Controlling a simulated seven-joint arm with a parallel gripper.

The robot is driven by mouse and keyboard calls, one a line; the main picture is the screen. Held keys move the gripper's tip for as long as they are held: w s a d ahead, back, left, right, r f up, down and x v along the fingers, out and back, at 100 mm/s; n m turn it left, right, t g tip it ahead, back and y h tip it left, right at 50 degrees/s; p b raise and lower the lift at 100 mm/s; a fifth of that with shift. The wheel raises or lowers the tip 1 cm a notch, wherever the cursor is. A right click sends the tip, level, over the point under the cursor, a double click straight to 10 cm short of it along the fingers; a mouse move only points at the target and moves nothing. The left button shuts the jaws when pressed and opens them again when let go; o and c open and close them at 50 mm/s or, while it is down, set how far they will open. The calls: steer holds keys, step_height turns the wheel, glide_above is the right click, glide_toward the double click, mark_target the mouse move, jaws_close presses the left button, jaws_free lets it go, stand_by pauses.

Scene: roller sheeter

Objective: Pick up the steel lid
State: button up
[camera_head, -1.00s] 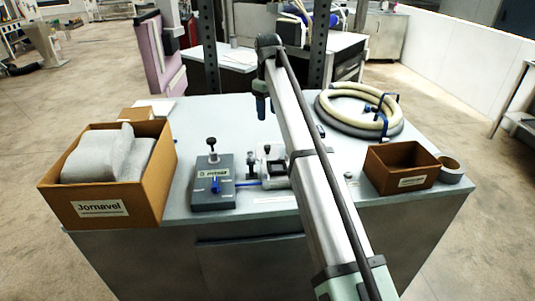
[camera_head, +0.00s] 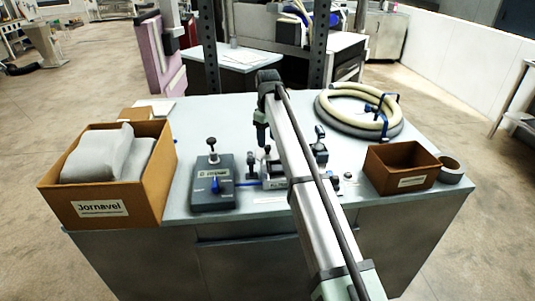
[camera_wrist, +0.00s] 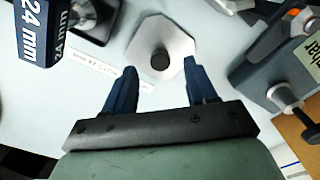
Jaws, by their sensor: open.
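The steel lid (camera_wrist: 148,42) is a pale, many-sided plate with a dark round knob at its middle. It lies on the pale tabletop in the wrist view, just beyond my fingertips. My gripper (camera_wrist: 160,66) is open, with its two blue fingers apart and the knob in line with the gap between them. Nothing is held. The height of the fingers above the lid is hard to judge. In the head view my gripper (camera_head: 262,134) hangs over the middle of the table, and I cannot clearly make out the lid there.
A grey control box (camera_head: 212,183) stands left of the sheeter (camera_head: 275,178), which my arm partly hides. A large cardboard box (camera_head: 110,190) is at the left. A small brown box (camera_head: 400,168), a tape roll (camera_head: 453,169) and a coiled hose (camera_head: 350,124) are at the right.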

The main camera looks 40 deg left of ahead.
mark_target(268, 146)
steer(key=shift+f, duration=1.5)
steer(key=shift+c, duration=0.4)
jaws_close()
